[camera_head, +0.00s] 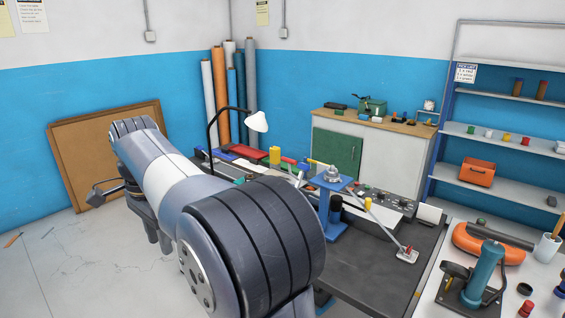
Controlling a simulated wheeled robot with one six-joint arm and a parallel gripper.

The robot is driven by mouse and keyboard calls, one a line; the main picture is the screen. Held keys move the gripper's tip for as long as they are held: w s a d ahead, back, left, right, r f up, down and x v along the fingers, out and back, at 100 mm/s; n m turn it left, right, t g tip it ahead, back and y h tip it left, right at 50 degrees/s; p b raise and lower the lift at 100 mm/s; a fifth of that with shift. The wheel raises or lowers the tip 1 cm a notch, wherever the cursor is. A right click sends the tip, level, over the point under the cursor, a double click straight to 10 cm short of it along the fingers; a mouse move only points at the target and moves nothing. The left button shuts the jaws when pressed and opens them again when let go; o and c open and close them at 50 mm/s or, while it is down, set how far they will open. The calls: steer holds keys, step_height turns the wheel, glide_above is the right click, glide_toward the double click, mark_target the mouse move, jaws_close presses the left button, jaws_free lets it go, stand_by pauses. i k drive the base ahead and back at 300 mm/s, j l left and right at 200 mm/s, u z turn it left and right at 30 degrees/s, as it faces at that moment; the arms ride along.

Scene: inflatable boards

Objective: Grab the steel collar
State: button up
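A small silvery metal piece (333,173), which could be the steel collar, sits on top of a blue stand (331,205) at the dark workbench. It is too small to tell its exact shape. My gripper (158,240) seems to be the dark part hanging below my arm at the left, over the floor. It is well to the left of the stand and apart from it. My arm hides much of it, and I cannot see whether its fingers are apart or holding anything.
The dark workbench (365,270) also carries a desk lamp (257,122), a slanted rod with a small base (408,254) and several small items. A white table (440,300) with a teal-handled tool (484,272) stands front right. Floor (70,265) at left is mostly clear.

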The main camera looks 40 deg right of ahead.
mark_target(330, 174)
steer(key=i+j+z, duration=0.15)
steer(key=i, duration=0.75)
steer(key=i+l+z, duration=0.1)
steer(key=z, duration=0.3)
steer(key=i+z, duration=0.35)
steer(key=z, duration=0.4)
steer(key=i+j+z, duration=0.1)
steer(key=z, duration=0.25)
steer(key=i+z, duration=0.2)
steer(key=z, duration=0.15)
steer(key=i+z, duration=0.2)
steer(key=z, duration=0.15)
steer(key=i+j+z, duration=0.1)
steer(key=z, duration=0.25)
steer(key=i, duration=0.1)
